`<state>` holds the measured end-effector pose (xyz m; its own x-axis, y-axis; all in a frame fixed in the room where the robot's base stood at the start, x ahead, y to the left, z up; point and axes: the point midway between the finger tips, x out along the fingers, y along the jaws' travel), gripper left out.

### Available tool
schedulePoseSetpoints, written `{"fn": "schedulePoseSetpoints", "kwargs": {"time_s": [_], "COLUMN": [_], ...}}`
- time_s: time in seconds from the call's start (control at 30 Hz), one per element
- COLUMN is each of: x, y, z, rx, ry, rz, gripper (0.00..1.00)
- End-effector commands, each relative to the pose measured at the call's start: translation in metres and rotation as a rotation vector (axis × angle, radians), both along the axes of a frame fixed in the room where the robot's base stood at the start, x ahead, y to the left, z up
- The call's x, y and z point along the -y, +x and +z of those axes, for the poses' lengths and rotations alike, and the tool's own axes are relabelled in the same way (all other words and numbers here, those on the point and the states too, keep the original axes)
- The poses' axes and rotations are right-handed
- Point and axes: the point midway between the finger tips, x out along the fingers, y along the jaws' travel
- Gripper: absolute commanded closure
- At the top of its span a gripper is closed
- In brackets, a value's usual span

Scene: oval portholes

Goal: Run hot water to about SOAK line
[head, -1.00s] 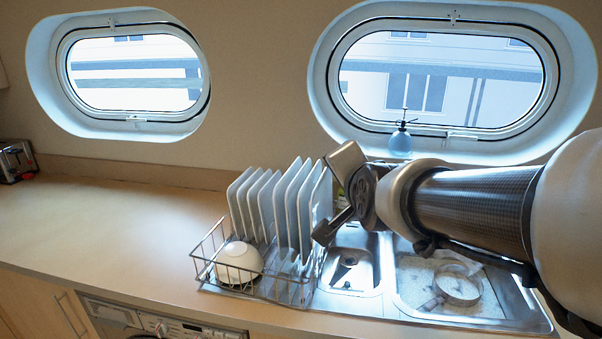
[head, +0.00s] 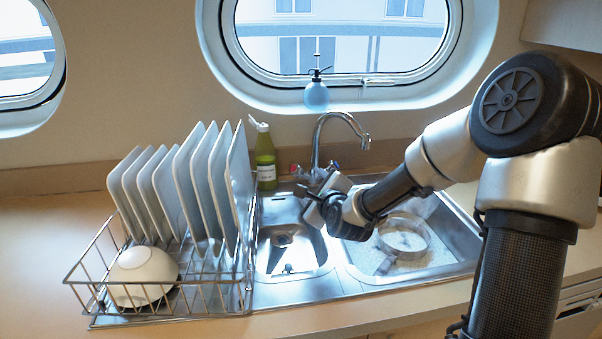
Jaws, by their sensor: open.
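The chrome tap (head: 335,122) rises behind the steel sink, its spout curving right toward the large basin. A red-marked handle (head: 294,169) is at its left and a blue-marked one is at its right, partly hidden by my gripper. The large right basin (head: 455,262) holds a whitish layer with a round metal ring or pan (head: 404,235) and a small grey item (head: 385,265) in it. No SOAK line is readable. No stream from the spout can be made out. My gripper (head: 312,203) is open and empty, over the divider between the basins, in front of the tap.
A wire rack (head: 165,300) with several upright white plates and a white bowl (head: 143,274) stands left of the small basin (head: 290,250). A green bottle (head: 265,160) stands behind the sink. A blue spray bottle (head: 316,95) is on the porthole ledge.

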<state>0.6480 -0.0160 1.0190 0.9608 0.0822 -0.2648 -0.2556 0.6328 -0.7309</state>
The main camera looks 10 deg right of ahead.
Motion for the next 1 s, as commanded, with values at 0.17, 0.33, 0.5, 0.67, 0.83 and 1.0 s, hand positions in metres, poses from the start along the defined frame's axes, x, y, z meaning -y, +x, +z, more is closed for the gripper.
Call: {"fn": "schedulePoseSetpoints", "kwargs": {"time_s": [0.17, 0.33, 0.5, 0.67, 0.83, 1.0], "x": [-0.001, -0.005, -0.008, -0.011, -0.013, -0.014], "y": [0.016, 0.048, 0.084, 0.117, 0.146, 0.162], "z": [-0.005, -0.014, -0.025, -0.034, -0.041, -0.045], "rx": [0.004, 0.003, 0.001, 0.001, 0.001, 0.0], "ry": [0.013, 0.012, 0.011, 0.009, 0.008, 0.008], "rz": [-0.002, -0.002, -0.002, -0.002, -0.002, -0.001], "gripper": [0.47, 0.47, 0.47, 0.47, 0.47, 0.47]}}
